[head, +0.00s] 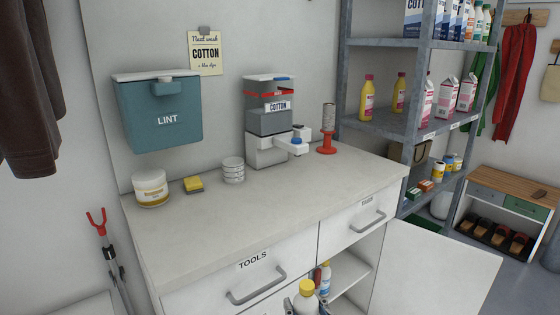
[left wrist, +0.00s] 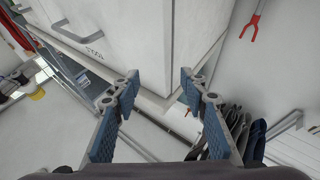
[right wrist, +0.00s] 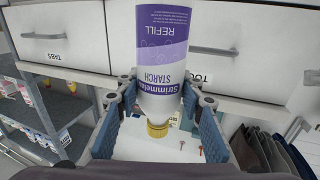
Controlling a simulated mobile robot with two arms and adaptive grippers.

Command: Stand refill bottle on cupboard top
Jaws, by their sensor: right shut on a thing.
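The refill bottle is white with a purple label reading REFILL and STARCH and a yellow cap; it fills the middle of the right wrist view (right wrist: 162,60). In the head view only its cap and shoulder (head: 306,290) show at the bottom edge, cap up. My right gripper (right wrist: 155,100) is shut around the bottle, in front of the cupboard and below its top. The pale cupboard top (head: 260,205) has bare room in its middle and front. My left gripper (left wrist: 158,82) is open and empty near the cupboard's side; it is outside the head view.
On the top stand a tub (head: 150,188), a yellow sponge (head: 193,184), stacked white tins (head: 233,170), a grey dispenser (head: 268,122) and a red-based holder (head: 327,135). The lint box (head: 160,115) hangs above. The cupboard door (head: 435,270) stands open at right.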

